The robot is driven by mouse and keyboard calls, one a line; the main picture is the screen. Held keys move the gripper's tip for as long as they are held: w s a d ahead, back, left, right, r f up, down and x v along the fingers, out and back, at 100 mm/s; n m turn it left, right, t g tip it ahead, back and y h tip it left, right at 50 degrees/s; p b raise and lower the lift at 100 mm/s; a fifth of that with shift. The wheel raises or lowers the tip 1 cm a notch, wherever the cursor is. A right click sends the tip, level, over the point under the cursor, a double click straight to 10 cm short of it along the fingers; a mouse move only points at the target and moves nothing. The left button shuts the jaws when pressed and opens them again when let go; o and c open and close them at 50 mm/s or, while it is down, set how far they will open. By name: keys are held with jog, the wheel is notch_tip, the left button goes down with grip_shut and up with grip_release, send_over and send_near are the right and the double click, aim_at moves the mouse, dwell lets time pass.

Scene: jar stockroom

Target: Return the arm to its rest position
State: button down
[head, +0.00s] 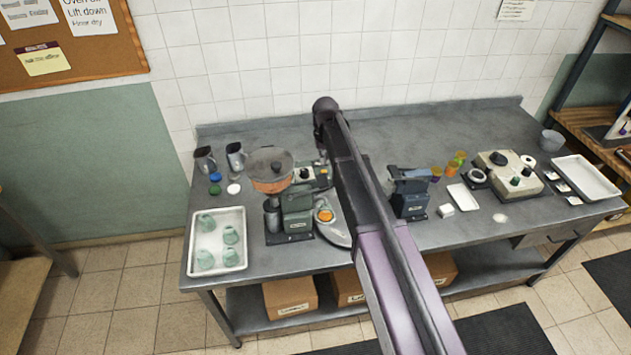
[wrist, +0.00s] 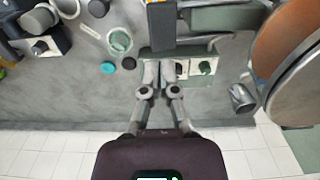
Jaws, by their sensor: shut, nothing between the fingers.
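My arm (head: 372,215) reaches from the lower right of the head view over the steel workbench, its far end near the tiled back wall. My gripper (wrist: 158,75) shows in the wrist view with its two fingers together and nothing between them. It points down over a small device with a pale panel and a dark green knob (wrist: 204,67). How far the fingertips are above that device, or whether they touch it, I cannot tell. In the head view the arm's end mostly hides the gripper.
The steel workbench (head: 390,255) is crowded. A grinder with a copper hopper (head: 270,186) stands left of my arm, and a dark blue machine (head: 409,207) stands right. An empty white tray (head: 588,172) is at right.

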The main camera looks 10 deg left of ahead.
jog(key=s+d+f+m+b, duration=0.1)
jog(key=s+d+f+b, duration=0.7)
jog(key=s+d, duration=0.3)
jog(key=s+d+f+m+b, duration=0.2)
jog(key=s+d+f+b, duration=0.6)
jog(key=s+d, duration=0.3)
jog(key=s, duration=0.4)
jog(key=shift+d+f+b, duration=0.3)
jog(key=shift+d, duration=0.1)
